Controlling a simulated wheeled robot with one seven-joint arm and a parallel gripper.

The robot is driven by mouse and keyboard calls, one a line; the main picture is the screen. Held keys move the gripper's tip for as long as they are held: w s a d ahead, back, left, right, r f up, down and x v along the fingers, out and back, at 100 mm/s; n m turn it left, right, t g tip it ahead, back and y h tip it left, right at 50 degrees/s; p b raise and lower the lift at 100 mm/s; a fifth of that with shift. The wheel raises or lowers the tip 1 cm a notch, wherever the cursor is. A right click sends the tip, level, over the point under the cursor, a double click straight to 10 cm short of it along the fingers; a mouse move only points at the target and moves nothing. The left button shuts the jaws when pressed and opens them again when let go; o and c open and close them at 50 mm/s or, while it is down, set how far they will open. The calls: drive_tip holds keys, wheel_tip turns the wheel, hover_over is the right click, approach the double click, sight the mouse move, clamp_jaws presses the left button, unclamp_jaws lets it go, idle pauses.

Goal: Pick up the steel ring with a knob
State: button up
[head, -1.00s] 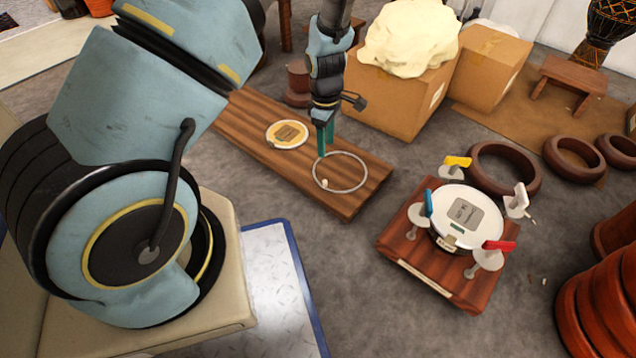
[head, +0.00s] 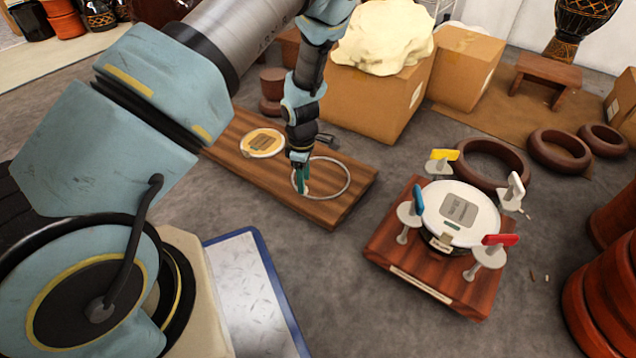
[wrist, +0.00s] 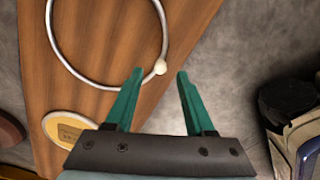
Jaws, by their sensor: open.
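The steel ring (head: 345,178) lies flat on a low wooden board (head: 340,212). In the wrist view the ring (wrist: 71,66) shows a pale round knob (wrist: 160,67) on its edge. My gripper (head: 303,190) is over the ring's near left side, its green fingers pointing down. In the wrist view my gripper (wrist: 159,74) is open and empty, with the knob between and just beyond the fingertips. In the head view the gripper mostly hides the knob. I cannot tell how high the fingertips are above the board.
A wooden base (head: 385,240) carrying a white drum head (head: 462,212) with coloured clamps stands to the right. Cardboard boxes (head: 375,105) stand behind. Grey floor between board and base is clear.

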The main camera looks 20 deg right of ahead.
sight(306, 187)
wheel_tip(306, 187, down, 4)
drive_tip(key=shift+s+d+b, duration=0.1)
drive_tip(key=shift+b, duration=1.1)
drive_tip(key=shift+r, duration=0.1)
clamp_jaws()
